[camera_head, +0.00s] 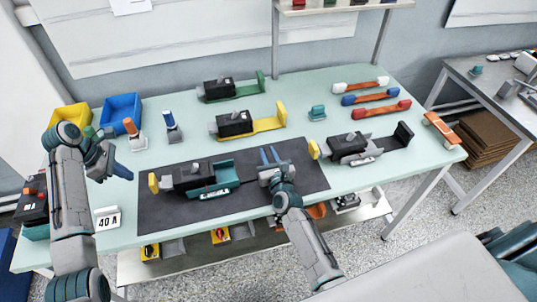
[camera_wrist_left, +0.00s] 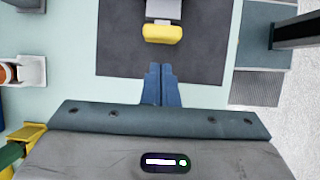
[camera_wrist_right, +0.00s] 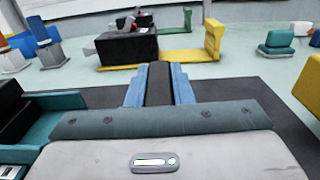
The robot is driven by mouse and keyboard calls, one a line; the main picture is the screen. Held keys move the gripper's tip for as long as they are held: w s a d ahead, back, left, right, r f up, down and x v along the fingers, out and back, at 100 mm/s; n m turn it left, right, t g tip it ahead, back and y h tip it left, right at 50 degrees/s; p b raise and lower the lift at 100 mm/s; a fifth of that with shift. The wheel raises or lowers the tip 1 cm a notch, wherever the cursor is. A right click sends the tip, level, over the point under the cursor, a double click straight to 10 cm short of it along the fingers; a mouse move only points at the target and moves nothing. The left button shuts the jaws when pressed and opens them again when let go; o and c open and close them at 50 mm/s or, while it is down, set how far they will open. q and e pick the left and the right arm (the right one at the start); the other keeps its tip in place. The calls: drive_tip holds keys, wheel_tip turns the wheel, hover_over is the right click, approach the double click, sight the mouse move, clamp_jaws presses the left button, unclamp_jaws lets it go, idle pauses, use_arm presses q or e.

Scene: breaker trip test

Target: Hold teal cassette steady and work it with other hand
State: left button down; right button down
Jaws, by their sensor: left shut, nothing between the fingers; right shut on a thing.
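The teal cassette (camera_head: 222,174) lies on the dark mat (camera_head: 300,175), with a black block, a label in front and a yellow end piece (camera_head: 153,183) at its left. My left gripper (camera_head: 123,172) is shut and empty, left of the mat. In the left wrist view its blue fingertips (camera_wrist_left: 159,84) point at the yellow end (camera_wrist_left: 162,34), with a gap. My right gripper (camera_head: 268,155) is over the mat, right of the cassette, shut on a narrow dark piece (camera_wrist_right: 159,84). What that piece belongs to is unclear. The cassette's teal edge (camera_wrist_right: 62,112) shows left of the right fingers.
Yellow (camera_head: 250,124), green (camera_head: 235,90) and black-ended (camera_head: 365,148) cassettes stand around the mat. A small teal block (camera_head: 317,113), coloured handles (camera_head: 375,98), blue (camera_head: 121,108) and yellow bins, two upright tools and a "40 A" card (camera_head: 108,218) share the table.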

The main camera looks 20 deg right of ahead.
sight(154, 178)
use_arm(q)
drive_tip(key=shift+x, duration=3.85)
drive_tip(key=shift+d, duration=0.2)
drive_tip(key=shift+s+d, duration=0.1)
drive_tip(key=shift+d, duration=0.25)
drive_tip(key=shift+s+d, duration=0.1)
drive_tip(key=shift+d, duration=1.95)
drive_tip(key=shift+a, duration=0.1)
drive_tip(key=shift+a, duration=0.4)
drive_tip(key=shift+r, duration=0.15)
wheel_tip(154, 178, up, 7)
